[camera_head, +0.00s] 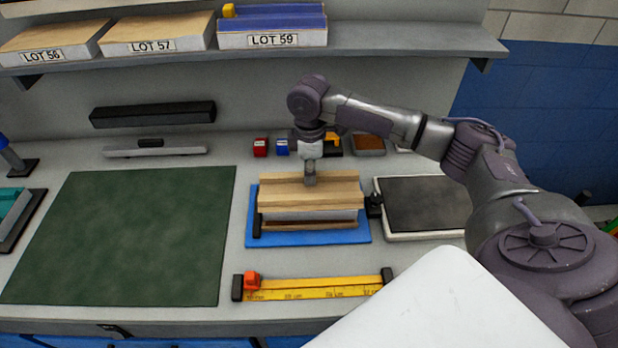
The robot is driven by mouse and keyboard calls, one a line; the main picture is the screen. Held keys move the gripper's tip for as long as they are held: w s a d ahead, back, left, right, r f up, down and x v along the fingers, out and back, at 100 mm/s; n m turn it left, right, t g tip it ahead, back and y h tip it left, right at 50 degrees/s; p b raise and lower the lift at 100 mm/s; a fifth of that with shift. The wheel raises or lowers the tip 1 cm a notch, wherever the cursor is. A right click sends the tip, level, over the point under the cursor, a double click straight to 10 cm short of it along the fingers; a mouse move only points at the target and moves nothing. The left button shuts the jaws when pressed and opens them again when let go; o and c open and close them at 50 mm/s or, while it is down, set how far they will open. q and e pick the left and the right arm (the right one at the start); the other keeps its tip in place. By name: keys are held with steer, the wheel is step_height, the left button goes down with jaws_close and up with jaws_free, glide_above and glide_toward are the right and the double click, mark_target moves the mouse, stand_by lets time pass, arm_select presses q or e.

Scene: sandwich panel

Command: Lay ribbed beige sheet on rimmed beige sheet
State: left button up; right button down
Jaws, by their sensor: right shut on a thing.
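The ribbed beige sheet (325,194) shows from above, with long ridges running left to right. My right gripper (310,181) comes down from above and is shut on the sheet's middle. The sheet is over a pale grey layer (310,215) and a beige edge (310,226), which looks like the front of the rimmed beige sheet. The ribbed sheet hides most of what is beneath. I cannot tell whether it touches the layer below. The stack is on a blue base (310,238) with dark blocks at its sides. My left gripper is not in view.
A dark-topped tray (425,203) stands right of the base. A yellow ruler (312,288) lies in front. A green mat (125,235) covers the left bench. Small red (260,147) and blue (282,146) items stand behind, below a shelf (400,40) with lot-labelled bins.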

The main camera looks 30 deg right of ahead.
steer(key=shift+w+d+f, duration=0.1)
steer(key=shift+w+f, duration=0.1)
steer(key=shift+w, duration=0.1)
steer(key=shift+f, duration=0.25)
step_height(320, 180, down, 2)
steer(key=shift+f+p, duration=0.2)
steer(key=shift+p, duration=0.35)
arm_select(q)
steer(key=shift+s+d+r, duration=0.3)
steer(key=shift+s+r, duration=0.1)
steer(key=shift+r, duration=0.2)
arm_select(e)
steer(key=shift+f, duration=0.6)
steer(key=c, duration=1)
jaws_free()
steer(key=shift+f, duration=0.15)
